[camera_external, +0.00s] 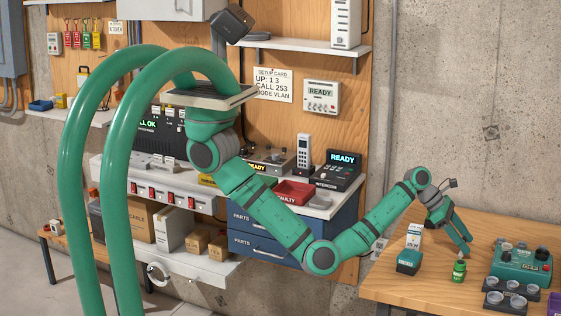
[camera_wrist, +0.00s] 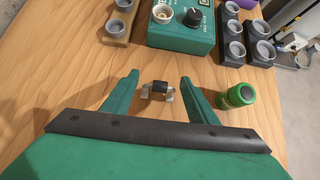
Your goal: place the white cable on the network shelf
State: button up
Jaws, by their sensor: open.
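A white ring-shaped coil (camera_external: 158,274), possibly the white cable, shows at the front edge of the low white shelf at lower left; I cannot tell for sure. A white wall shelf (camera_external: 305,46) at the top carries a tall white device (camera_external: 345,22); no label shows that it is the network shelf. My gripper (camera_external: 467,246) is low over the wooden table at right, far from both. In the wrist view my gripper (camera_wrist: 158,84) is open, with a small black and silver part (camera_wrist: 160,92) on the table between and just below its fingers. No white cable shows there.
A green bottle (camera_external: 459,271) stands close beside my fingers. A teal box (camera_external: 409,262), a green device with knobs (camera_external: 522,264) and dark cup holders (camera_external: 505,300) share the table. A white bench (camera_external: 318,207) with a red tray (camera_external: 294,193) and intercom stands behind.

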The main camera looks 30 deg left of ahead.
aim_at(464, 237)
jog(key=c, duration=1)
jog(key=shift+c, duration=0.3)
jog(key=shift+r, duration=0.55)
notch_tip(464, 237, up, 2)
jog(key=shift+w+r, duration=0.1)
jog(key=s+a+r, duration=0.6)
jog(key=a+r, duration=0.3)
jog(key=a, duration=0.3)
jog(key=shift+s+a+r, duration=0.15)
jog(key=shift+s+r, duration=0.2)
